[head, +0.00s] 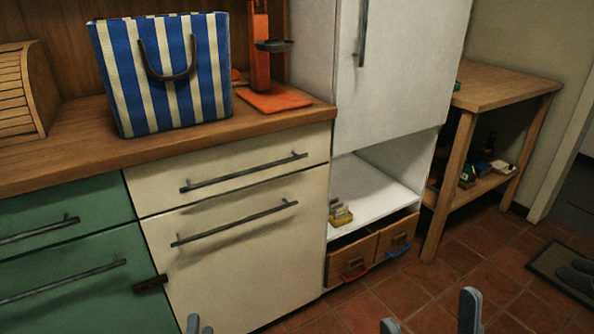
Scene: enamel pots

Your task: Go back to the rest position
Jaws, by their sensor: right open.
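My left gripper (200,325) shows only its grey fingertips at the bottom edge, in front of the cream cabinet. The tips appear close together, and I cannot tell whether it is open or shut. My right gripper (430,318) is open at the bottom edge, with its two grey fingers well apart above the tiled floor. Nothing shows between its fingers. Most of both grippers and the arms are out of frame.
The wooden counter (75,165) holds a striped bag (165,75) and an orange stand (260,60). Below are green (75,285) and cream (235,235) drawers. Right stand a white cabinet (400,75) and a wooden table (500,88).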

